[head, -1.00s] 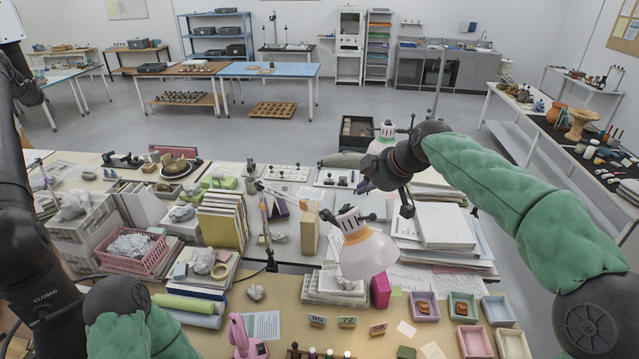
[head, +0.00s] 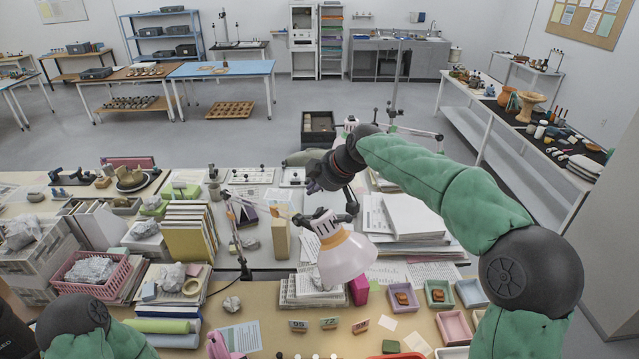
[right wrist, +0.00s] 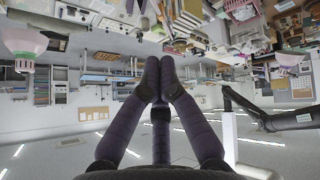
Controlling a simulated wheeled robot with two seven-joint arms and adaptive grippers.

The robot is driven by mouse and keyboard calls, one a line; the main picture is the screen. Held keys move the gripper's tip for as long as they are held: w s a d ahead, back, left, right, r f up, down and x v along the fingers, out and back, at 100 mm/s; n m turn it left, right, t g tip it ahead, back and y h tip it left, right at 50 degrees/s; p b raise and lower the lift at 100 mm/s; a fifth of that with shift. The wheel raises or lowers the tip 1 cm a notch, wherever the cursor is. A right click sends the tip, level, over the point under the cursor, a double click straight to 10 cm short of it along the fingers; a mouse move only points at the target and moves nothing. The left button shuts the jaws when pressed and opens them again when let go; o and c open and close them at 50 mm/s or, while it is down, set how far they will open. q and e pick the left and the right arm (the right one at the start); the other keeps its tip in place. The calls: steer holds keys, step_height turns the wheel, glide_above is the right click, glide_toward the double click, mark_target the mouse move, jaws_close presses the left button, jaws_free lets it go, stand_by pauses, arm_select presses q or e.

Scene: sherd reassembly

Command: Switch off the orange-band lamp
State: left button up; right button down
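The orange-band lamp (head: 347,257) has a white shade with an orange band near its top and stands at the front middle of the bench in the head view. The shade looks lit, but I cannot be sure. Its switch is not clear to me. My right gripper (head: 312,186) is above and a little left of the shade, partly behind the lamp's dark joint. In the right wrist view my right gripper (right wrist: 160,66) has its dark fingers together at the tips, with nothing visible between them. My left gripper is out of view; only my left arm shows at lower left.
A second lamp (head: 351,125) stands farther back. A pink basket (head: 92,272), upright folders (head: 190,237) and paper stacks (head: 408,218) crowd the bench. Number tags (head: 329,323) and small coloured trays (head: 439,293) lie along the front. Open floor lies beyond the bench.

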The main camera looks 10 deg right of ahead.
mark_target(316, 213)
steer(key=f, duration=0.2)
steer(key=w+f, duration=0.1)
steer(key=f, duration=0.1)
steer(key=w+f+p, duration=0.1)
steer(key=f, duration=0.1)
steer(key=shift+w+d+f, duration=0.1)
steer(key=shift+w+f, duration=0.05)
steer(key=shift+f, duration=0.05)
steer(key=shift+d+f, duration=0.15)
steer(key=shift+d, duration=0.05)
steer(key=shift+f, duration=0.2)
